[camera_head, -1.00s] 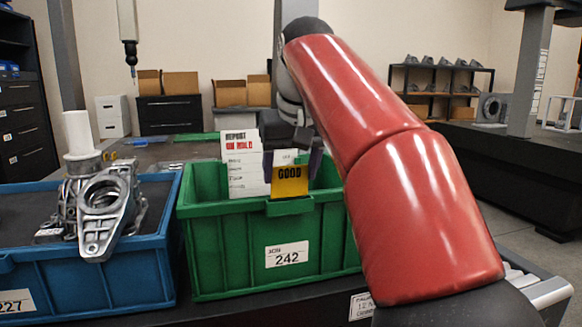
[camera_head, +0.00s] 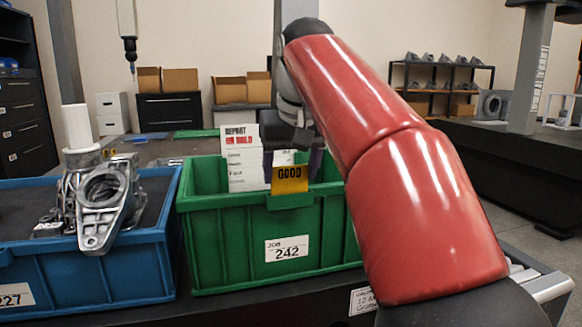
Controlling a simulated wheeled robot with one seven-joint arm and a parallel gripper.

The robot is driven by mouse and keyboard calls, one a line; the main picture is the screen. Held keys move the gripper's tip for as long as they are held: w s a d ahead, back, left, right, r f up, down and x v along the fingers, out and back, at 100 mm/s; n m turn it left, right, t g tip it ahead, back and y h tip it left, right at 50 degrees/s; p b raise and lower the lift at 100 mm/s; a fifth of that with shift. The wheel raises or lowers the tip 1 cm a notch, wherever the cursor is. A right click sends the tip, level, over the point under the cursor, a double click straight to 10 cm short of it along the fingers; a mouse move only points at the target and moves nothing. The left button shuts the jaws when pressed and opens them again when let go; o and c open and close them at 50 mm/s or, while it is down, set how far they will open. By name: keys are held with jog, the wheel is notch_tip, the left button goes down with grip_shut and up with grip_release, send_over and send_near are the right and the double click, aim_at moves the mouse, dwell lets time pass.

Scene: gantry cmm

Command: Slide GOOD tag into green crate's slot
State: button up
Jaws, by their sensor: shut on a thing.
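The yellow GOOD tag (camera_head: 290,180) is upright at the front rim of the green crate (camera_head: 225,255), with its lower edge at the slot bracket (camera_head: 288,201). I cannot tell how deep it sits in the slot. My gripper (camera_head: 287,155) is behind and above the tag, above the crate's opening, and is shut on the tag. The tag and a white card hide much of the fingers. My red arm covers the crate's right end.
A white report card (camera_head: 243,158) stands in the green crate just left of the tag. A blue crate (camera_head: 90,270) on the left holds a metal casting (camera_head: 103,200). The crates stand on a dark bench (camera_head: 240,308).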

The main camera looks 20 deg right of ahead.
aim_at(291, 195)
jog(key=shift+f, duration=0.25)
jog(key=shift+f+b, duration=0.3)
jog(key=shift+b, duration=0.05)
jog(key=o, duration=1.3)
jog(key=shift+o, duration=0.2)
jog(key=shift+r, duration=0.1)
jog(key=shift+r+p, duration=1.2)
jog(key=shift+p, duration=0.3)
jog(key=shift+r, duration=2.2)
